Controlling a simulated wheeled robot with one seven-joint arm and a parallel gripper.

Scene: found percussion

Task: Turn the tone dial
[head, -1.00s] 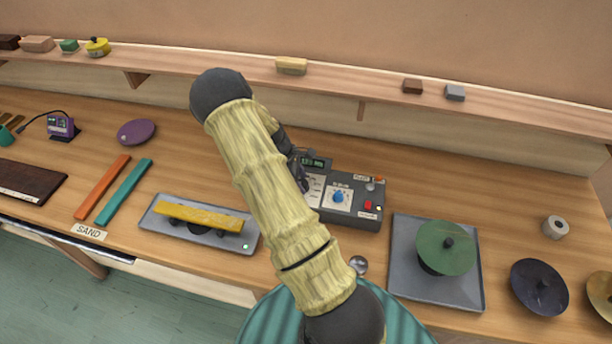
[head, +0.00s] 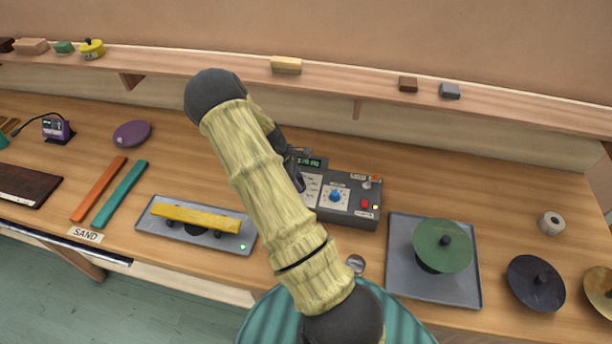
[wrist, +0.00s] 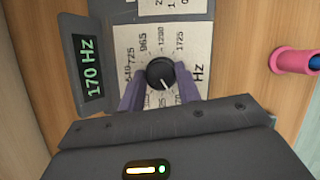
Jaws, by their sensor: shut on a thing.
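The tone dial is a round black knob (wrist: 161,73) with a pale pointer line, in the middle of the wrist view. It sits on a pale scale plate (wrist: 140,45) printed with numbers such as 725, 965, 1290 and 1725. My gripper (wrist: 160,87) has its two purple fingers on either side of the knob, shut on it. The display (wrist: 91,88) beside the plate reads 170 Hz. In the head view, the dark control box (head: 352,216) stands on the bench; my arm hides the knob and most of my gripper there.
The box also carries a blue knob (head: 336,196) and a red button (head: 365,203). A tray with a yellow bar (head: 195,217) lies to the left, and a tray with a green disc (head: 443,246) to the right. A pink tube (wrist: 293,62) shows in the wrist view.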

